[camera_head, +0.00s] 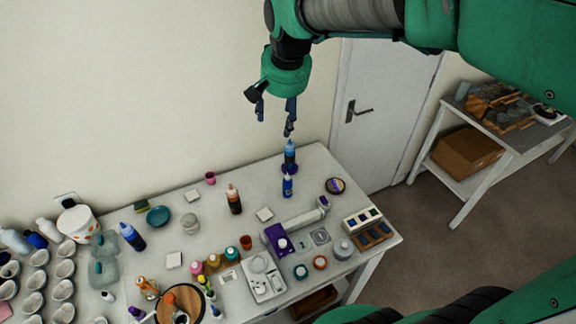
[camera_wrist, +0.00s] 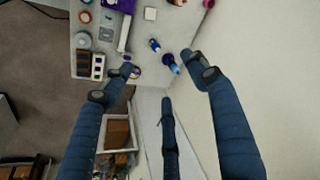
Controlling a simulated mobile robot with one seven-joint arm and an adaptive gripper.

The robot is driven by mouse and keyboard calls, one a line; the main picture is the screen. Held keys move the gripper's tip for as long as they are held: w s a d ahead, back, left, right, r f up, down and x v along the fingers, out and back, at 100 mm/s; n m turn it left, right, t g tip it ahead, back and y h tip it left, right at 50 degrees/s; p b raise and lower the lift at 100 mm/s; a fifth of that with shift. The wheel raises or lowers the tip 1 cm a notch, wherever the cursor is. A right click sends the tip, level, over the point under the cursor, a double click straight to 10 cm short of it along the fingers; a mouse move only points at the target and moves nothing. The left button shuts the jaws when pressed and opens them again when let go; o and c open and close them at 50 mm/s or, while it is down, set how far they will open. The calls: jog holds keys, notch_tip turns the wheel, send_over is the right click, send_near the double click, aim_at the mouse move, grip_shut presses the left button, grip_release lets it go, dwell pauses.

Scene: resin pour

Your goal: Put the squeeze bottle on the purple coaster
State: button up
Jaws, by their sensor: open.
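A tall blue squeeze bottle (camera_head: 290,154) stands upright at the far corner of the white table.
The table's far edge and the wall are close behind. Cups and jars crowd the left.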

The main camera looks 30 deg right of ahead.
jog(key=s+a+n+t, duration=0.1)
jog(key=s+a+n, duration=0.1)
jog(key=s, duration=0.9)
jog(key=s+a+f+n+t, duration=0.1)
jog(key=s+a+n, duration=0.2)
jog(key=s, duration=0.8)
jog(key=shift+f+n, duration=0.3)
jog(key=shift+a, duration=0.1)
notch_tip(320, 180, down, 17)
jog(key=b, duration=1.7)
